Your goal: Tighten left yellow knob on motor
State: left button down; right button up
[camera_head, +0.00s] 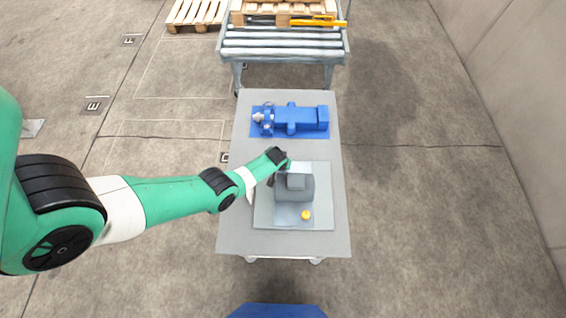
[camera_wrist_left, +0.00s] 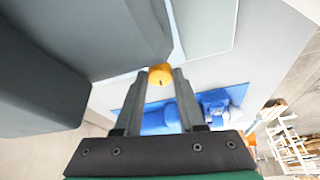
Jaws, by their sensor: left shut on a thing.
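The grey motor (camera_head: 294,188) sits on a light grey plate (camera_head: 322,218) on the table. One yellow knob (camera_head: 306,215) shows at the motor's near side. My left gripper (camera_head: 284,160) is at the motor's far side, and its fingers are hard to make out in the head view. In the left wrist view, the left gripper (camera_wrist_left: 162,75) is shut on another yellow knob (camera_wrist_left: 160,76), held between the fingertips right beside the motor's dark grey body (camera_wrist_left: 95,35). That knob is hidden in the head view. My right gripper is not in view.
A blue machine part (camera_head: 300,119) lies on a blue mat at the far end of the table (camera_head: 236,235); the mat also shows in the wrist view. A roller conveyor (camera_head: 285,42) with a wooden pallet (camera_head: 280,8) stands beyond. Floor on the right is clear.

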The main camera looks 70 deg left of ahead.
pick_arm(q)
jog(key=m, duration=0.2)
jog(key=shift+s+a+m+t+h, duration=0.1)
jog(key=shift+s+m+t+h, duration=0.05)
jog(key=shift+m+t+h, duration=0.45)
jog(key=shift+m+h, duration=0.1)
jog(key=shift+m, duration=0.5)
jog(key=m, duration=0.2)
jog(key=m+h+b, duration=0.2)
jog(key=m, duration=0.1)
jog(key=shift+a+f+m+t, duration=0.1)
jog(key=shift+a+m+t, duration=0.2)
jog(key=m+h, duration=0.1)
jog(key=m, duration=0.3)
jog(key=shift+a+m+h+b, duration=0.15)
jog(key=shift+m+h+b, duration=0.15)
jog(key=shift+h+b, duration=0.1)
jog(key=c, duration=0.5)
grip_release()
